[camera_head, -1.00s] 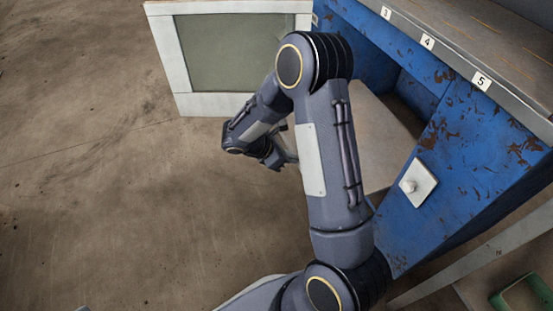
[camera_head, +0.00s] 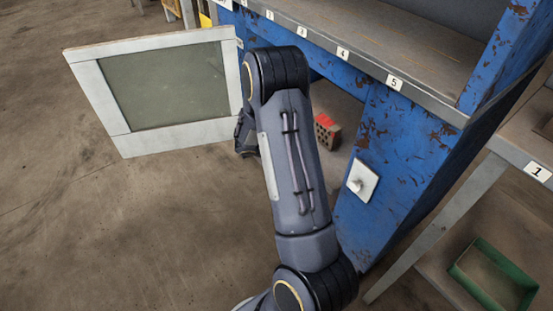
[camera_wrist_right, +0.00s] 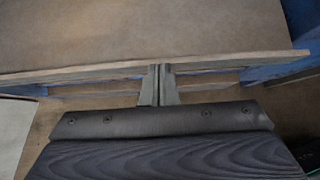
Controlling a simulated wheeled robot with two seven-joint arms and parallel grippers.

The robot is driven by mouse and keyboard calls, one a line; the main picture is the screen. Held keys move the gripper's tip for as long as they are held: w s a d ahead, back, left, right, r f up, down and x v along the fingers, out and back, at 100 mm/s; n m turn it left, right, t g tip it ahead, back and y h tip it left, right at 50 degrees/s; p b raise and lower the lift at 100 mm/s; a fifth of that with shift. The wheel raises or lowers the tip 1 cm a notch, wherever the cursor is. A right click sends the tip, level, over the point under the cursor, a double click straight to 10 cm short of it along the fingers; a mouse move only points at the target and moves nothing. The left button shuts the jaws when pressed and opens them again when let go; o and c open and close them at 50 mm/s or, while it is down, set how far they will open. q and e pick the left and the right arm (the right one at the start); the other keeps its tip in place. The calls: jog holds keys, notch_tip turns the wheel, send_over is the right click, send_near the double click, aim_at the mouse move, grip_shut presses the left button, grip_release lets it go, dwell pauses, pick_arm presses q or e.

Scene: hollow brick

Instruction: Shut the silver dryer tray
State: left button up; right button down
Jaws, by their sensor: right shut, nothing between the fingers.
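I cannot make out a silver dryer tray in either view. A blue, rust-marked bench (camera_head: 395,145) has an open compartment, and a pale-framed door with a grey-green panel (camera_head: 165,85) stands swung open at its left. My left gripper is out of view.
A red-topped hollow brick (camera_head: 326,131) sits inside the compartment. A white plate with a knob (camera_head: 361,181) is on the blue side. A grey table leg (camera_head: 440,225) and a green tray (camera_head: 493,278) stand at the right. The floor at left is clear.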

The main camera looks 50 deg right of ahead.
jog(key=shift+s+d, duration=0.25)
jog(key=shift+d, duration=0.7)
jog(key=shift+s+d, duration=0.2)
jog(key=shift+d, duration=0.7)
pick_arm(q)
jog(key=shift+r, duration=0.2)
pick_arm(e)
jog(key=shift+d, duration=0.15)
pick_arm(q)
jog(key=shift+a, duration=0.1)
